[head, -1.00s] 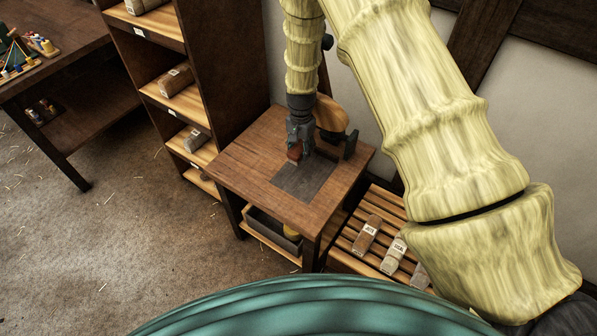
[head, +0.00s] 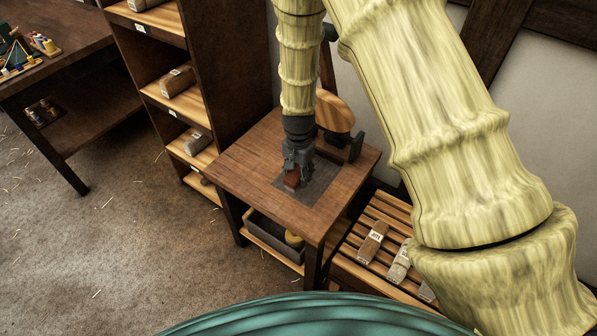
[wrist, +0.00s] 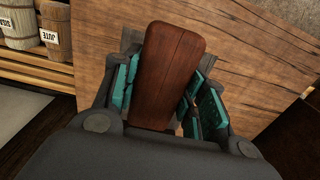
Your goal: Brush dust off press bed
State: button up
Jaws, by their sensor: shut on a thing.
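My gripper (head: 293,174) is over the small wooden table and shut on a reddish-brown wooden brush (head: 291,179). In the wrist view the smooth brown back of the brush (wrist: 170,70) lies between my teal finger pads. Its bristles are hidden. The press bed (head: 318,190) is a dark grey rectangle set in the table top, and the brush is at its left part. I cannot tell whether the brush touches the bed. No dust can be made out at this size.
A press with a round wooden part (head: 334,111) stands at the back of the table (head: 240,153). A tall shelf (head: 166,95) with bundles is at the left. A slatted rack (head: 352,246) with labelled bundles is at the right. A grey bin (head: 270,233) sits on the table's lower shelf.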

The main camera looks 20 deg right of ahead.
jog(key=b, duration=0.4)
send_over(299, 194)
jog(key=shift+a+f, duration=0.1)
jog(key=shift+f, duration=2.6)
jog(key=shift+f+b, duration=0.45)
jog(key=shift+f, duration=0.5)
